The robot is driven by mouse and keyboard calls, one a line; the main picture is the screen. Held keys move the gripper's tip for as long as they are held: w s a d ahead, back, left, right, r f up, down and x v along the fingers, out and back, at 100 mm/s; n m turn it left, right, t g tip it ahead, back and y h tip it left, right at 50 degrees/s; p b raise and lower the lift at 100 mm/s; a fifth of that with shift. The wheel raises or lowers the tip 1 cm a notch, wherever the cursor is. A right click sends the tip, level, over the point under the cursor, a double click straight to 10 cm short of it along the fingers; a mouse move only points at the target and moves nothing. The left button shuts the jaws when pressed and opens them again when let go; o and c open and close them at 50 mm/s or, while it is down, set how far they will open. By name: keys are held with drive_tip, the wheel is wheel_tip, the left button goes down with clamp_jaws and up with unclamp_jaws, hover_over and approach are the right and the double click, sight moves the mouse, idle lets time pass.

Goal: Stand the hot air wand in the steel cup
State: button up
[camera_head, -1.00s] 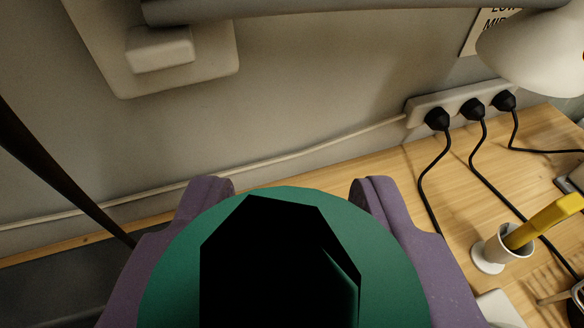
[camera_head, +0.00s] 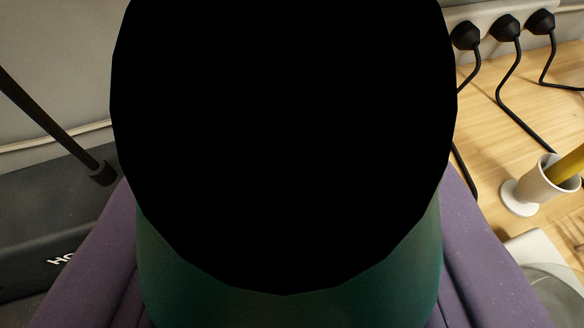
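A pale cup on a round foot (camera_head: 538,184) stands upright on the bench at the right. A yellow tool (camera_head: 571,166) leans in it, cut off by the right edge. I cannot tell whether this tool is the hot air wand or the cup the steel one. A large green and black rounded part, which looks like my own arm, fills the middle between purple parts. It hides everything behind it. My fingertips do not show, so I cannot see whether they hold anything.
Several black plugs in a white socket strip (camera_head: 487,22) trail cables over the wooden bench (camera_head: 492,186). A black rod (camera_head: 50,125) slants above a dark case (camera_head: 40,225) at the left. A white plate (camera_head: 532,248) and grey rounded object (camera_head: 556,296) lie lower right.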

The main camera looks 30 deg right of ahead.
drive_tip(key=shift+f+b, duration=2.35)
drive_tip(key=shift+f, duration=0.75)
drive_tip(key=shift+b, duration=0.4)
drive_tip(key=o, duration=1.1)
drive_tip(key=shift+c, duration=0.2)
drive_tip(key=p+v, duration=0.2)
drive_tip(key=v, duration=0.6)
